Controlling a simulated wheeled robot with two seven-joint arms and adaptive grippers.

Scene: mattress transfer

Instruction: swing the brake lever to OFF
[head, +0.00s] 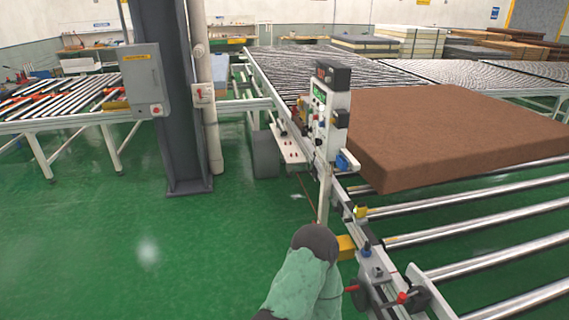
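A small lever with a red tip (402,297) sits low on the near end of the roller conveyor's side rail, at the bottom right of the head view. It looks like the brake lever, but I cannot read any ON or OFF mark. A second red-tipped part (351,288) sticks out to its left, beside dark fittings. One of my arms, a pale green link with a dark rounded joint, rises from the bottom centre just left of these parts and covers part of the rail. I cannot make out either gripper's fingers.
A white control post (327,115) with buttons stands on the rail. A brown mattress block (450,135) lies on the rollers behind it. A yellow block (346,247) is beside my arm. A grey column (172,90) stands left. The green floor (110,240) at left is clear.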

